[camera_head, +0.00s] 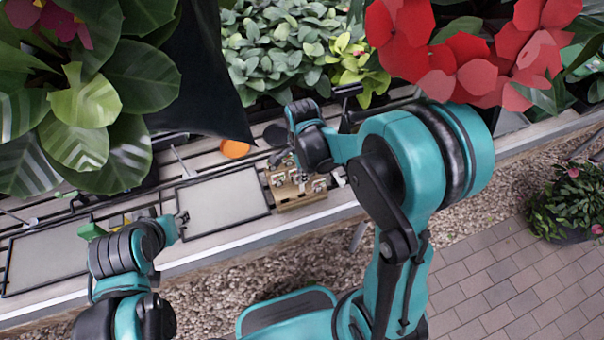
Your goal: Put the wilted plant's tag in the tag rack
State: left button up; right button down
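A small wooden rack (315,193) with several pale metal pieces on it stands at the front of the slatted bench, and I take it for the tag rack. My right gripper (287,166) is over the rack's back left part; its fingers are small and overlap the rack, so I cannot tell whether they hold anything. My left gripper (182,219) is at the left, by the near edge of a grey tray; its fingers are too small to read. I cannot make out a wilted plant or its tag for certain.
Two grey trays (222,206) (45,262) lie on the bench (190,256). Big-leaved plants (135,80) and red flowers (465,60) overhang the back. Green and yellow items (92,231) lie near my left arm.

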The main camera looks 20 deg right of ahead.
aim_at(302, 187)
jog(key=shift+f+b, duration=1.25)
jog(key=shift+f, duration=0.35)
jog(key=shift+f, duration=0.1)
jog(key=shift+f+b, duration=1.65)
jog(key=shift+f, duration=0.1)
jog(key=c, duration=1.6)
grip_release()
jog(key=shift+c, duration=0.2)
